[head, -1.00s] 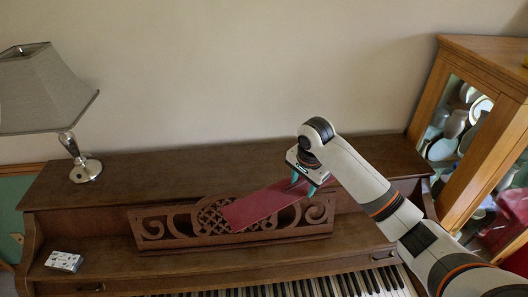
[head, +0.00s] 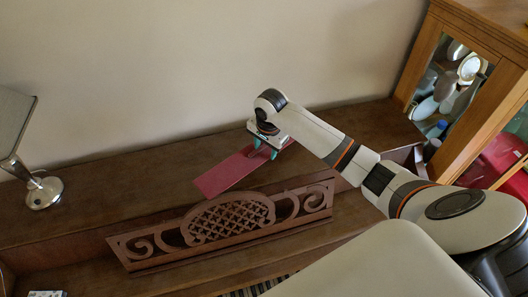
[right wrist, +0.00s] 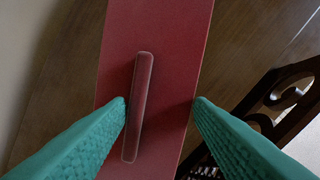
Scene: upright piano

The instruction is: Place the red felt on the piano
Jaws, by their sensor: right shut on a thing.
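The red felt (head: 228,171) is a long flat red strip with a raised bar along its middle. In the head view it is over the brown piano top (head: 110,185), behind the carved music stand; I cannot tell whether it touches the wood. My right gripper (head: 266,152) is shut on the felt near its right end. In the right wrist view the felt (right wrist: 165,60) runs between the teal fingers (right wrist: 160,108), with the raised bar between the tips. My left gripper is not in view.
The carved music stand (head: 230,222) rises in front of the felt. A lamp (head: 43,190) stands on the piano top at the left. A glass-fronted cabinet (head: 425,60) is at the right. The piano top between lamp and felt is clear.

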